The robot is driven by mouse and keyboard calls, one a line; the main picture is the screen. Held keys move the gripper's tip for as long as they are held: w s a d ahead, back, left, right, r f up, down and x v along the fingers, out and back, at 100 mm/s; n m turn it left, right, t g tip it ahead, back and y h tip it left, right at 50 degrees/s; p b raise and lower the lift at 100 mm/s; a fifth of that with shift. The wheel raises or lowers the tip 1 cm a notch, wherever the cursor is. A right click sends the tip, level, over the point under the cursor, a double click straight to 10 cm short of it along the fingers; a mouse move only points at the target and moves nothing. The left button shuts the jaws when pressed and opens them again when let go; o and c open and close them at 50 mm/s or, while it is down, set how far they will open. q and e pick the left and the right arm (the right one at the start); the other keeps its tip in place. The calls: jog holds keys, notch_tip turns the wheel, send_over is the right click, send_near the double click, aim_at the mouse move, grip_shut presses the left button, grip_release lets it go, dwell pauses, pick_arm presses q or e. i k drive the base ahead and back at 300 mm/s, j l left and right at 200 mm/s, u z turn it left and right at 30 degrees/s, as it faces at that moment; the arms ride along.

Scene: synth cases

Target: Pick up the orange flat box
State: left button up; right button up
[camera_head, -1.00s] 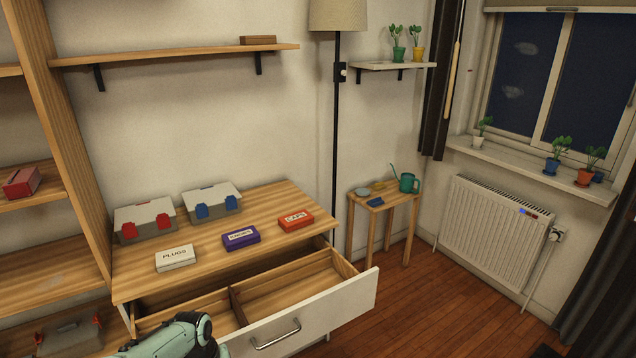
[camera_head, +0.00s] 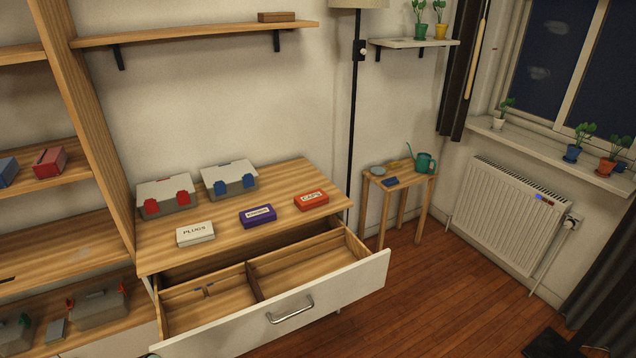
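The orange flat box (camera_head: 311,201) lies on the wooden top of the drawer cabinet, near its right end. It has a white label that seems to read CAPS. A purple flat box (camera_head: 257,216) with a label lies to its left, and a white flat box (camera_head: 195,234) marked PLUGS lies further left. All three lie apart from each other. Neither of my grippers is in view.
The cabinet's drawer (camera_head: 325,298) is pulled open in front, below the boxes. Two grey cases, one with red latches (camera_head: 166,197) and one with blue latches (camera_head: 229,180), stand behind. A small side table (camera_head: 400,181) stands right.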

aim_at(307, 201)
jog(key=i+l+z, duration=0.1)
jog(key=i+z, duration=0.2)
jog(key=z, duration=0.2)
jog(key=i+z, duration=0.45)
jog(key=i, duration=0.25)
jog(key=i+j+z, duration=0.2)
jog(key=i+z, duration=0.25)
jog(key=i, duration=0.2)
jog(key=i+u, duration=0.1)
jog(key=i, duration=0.4)
jog(key=i+l, duration=0.2)
jog(key=i, duration=0.3)
jog(key=i+l+u, duration=0.15)
jog(key=i, duration=0.35)
jog(key=i+j+u, duration=0.15)
jog(key=i+u, duration=1.2)
jog(key=u, duration=0.3)
jog(key=i+u, duration=0.15)
jog(key=u, duration=0.2)
jog(key=i+l+u, duration=0.1)
jog(key=u, duration=0.3)
jog(key=i+l+u, duration=0.1)
jog(key=u, duration=0.25)
